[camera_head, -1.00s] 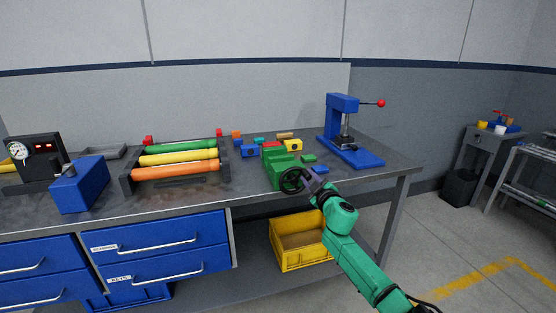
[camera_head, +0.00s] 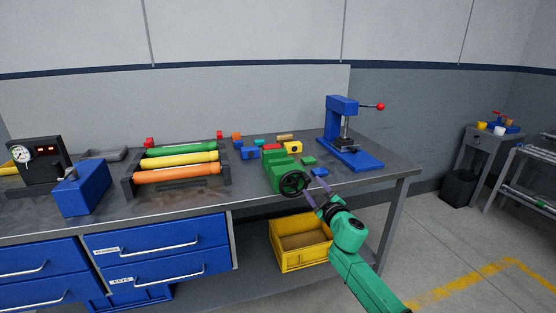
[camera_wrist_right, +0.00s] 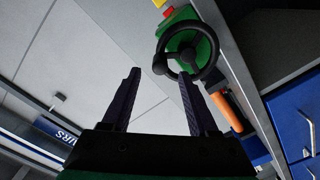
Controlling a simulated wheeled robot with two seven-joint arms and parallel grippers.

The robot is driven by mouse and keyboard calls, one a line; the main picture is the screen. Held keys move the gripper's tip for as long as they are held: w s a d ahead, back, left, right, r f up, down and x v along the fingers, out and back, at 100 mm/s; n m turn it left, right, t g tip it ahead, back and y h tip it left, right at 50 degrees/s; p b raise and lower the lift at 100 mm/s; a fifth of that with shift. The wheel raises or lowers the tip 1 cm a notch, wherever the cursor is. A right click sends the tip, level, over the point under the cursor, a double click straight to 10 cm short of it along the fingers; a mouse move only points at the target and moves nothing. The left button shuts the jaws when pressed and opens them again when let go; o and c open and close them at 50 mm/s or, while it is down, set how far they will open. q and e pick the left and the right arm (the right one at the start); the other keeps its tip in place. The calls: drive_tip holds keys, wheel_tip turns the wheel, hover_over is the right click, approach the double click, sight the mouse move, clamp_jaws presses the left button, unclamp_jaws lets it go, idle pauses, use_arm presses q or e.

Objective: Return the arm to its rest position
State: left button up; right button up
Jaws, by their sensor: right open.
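My right arm, green with a dark wrist, comes in from the lower right in the head view. Its gripper (camera_head: 314,189) is open and empty at the front edge of the workbench (camera_head: 235,193). The handwheel also shows there (camera_wrist_right: 190,50), beyond the finger on the right side; contact cannot be told. My left gripper is not in view.
A yellow bin (camera_head: 300,254) sits on the lower shelf beneath the gripper. A blue press (camera_head: 345,140) stands to the right on the bench. Small blocks, a rack of coloured rollers (camera_head: 180,160) and a blue box (camera_head: 83,190) lie left.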

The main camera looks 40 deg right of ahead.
drive_tip(key=p+v, duration=0.1)
drive_tip(key=v, duration=0.2)
drive_tip(key=shift+s, duration=0.15)
drive_tip(key=s+a+f+m+g+y, duration=0.1)
drive_tip(key=s+a+f+g, duration=0.2)
drive_tip(key=f, duration=1)
drive_tip(key=s+a+f+m+g+y, duration=0.1)
drive_tip(key=s+a+f+g, duration=0.15)
drive_tip(key=s+f, duration=0.7)
drive_tip(key=s+a+f+m+g+y, duration=0.1)
drive_tip(key=a+f+g, duration=0.15)
drive_tip(key=f, duration=1.35)
drive_tip(key=s+a+f+g+y, duration=0.1)
drive_tip(key=s+a+f+g, duration=0.1)
drive_tip(key=s+a+f, duration=0.3)
drive_tip(key=s+a+f+g+y, duration=0.1)
drive_tip(key=s+a+f+g, duration=0.2)
drive_tip(key=s, duration=1)
drive_tip(key=s+a+f+g, duration=0.3)
drive_tip(key=s+a+f, duration=0.5)
drive_tip(key=s+f, duration=0.1)
drive_tip(key=shift+s+f+y, duration=0.2)
drive_tip(key=shift+f+y, duration=0.1)
drive_tip(key=shift+y, duration=0.1)
